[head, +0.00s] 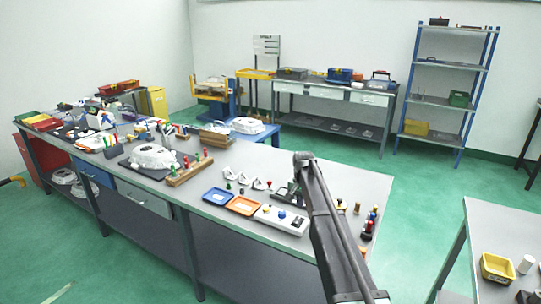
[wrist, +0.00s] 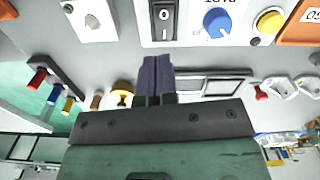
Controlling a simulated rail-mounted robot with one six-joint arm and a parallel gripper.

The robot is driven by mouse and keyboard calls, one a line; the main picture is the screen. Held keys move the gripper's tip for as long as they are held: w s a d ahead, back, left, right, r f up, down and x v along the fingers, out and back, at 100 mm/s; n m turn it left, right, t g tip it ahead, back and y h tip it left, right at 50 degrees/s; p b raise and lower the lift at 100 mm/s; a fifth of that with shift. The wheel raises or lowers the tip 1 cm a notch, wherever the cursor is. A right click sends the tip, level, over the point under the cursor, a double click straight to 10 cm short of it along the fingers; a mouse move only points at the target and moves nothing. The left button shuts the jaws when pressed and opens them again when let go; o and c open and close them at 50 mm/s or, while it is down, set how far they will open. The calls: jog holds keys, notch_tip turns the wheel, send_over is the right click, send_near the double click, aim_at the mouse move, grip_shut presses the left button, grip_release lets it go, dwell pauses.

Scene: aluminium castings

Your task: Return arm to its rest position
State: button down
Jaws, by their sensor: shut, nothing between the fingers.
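My gripper (wrist: 155,74) shows in the wrist view, its two dark fingers together with nothing between them. It is above the grey workbench (head: 345,178). In the wrist view the fingers point toward a white control box (wrist: 200,22) with a black rocker switch, a blue knob and a yellow button. I cannot tell the gap between the fingertips and the box. In the head view my arm (head: 330,225) rises in front of the bench's right part; the gripper itself cannot be made out there. The control box (head: 270,215) also stands in the head view, left of the arm.
A blue tray (head: 219,196) and an orange tray (head: 243,206) lie left of the control box. A rack with coloured handles (wrist: 52,88) and a yellow part (wrist: 122,95) are near the gripper. White castings (head: 153,157) stand further left. Open floor lies behind the bench.

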jog(key=s+n, duration=0.5)
jog(key=s, duration=3.4)
jog(key=shift+s, duration=0.3)
jog(key=w+r+n+p, duration=0.3)
jog(key=w+n, duration=0.2)
jog(key=w, duration=1.5)
jog(key=w+r+n+p, duration=0.4)
jog(key=w+n, duration=0.2)
jog(key=w, duration=1.4)
jog(key=shift+w, duration=0.4)
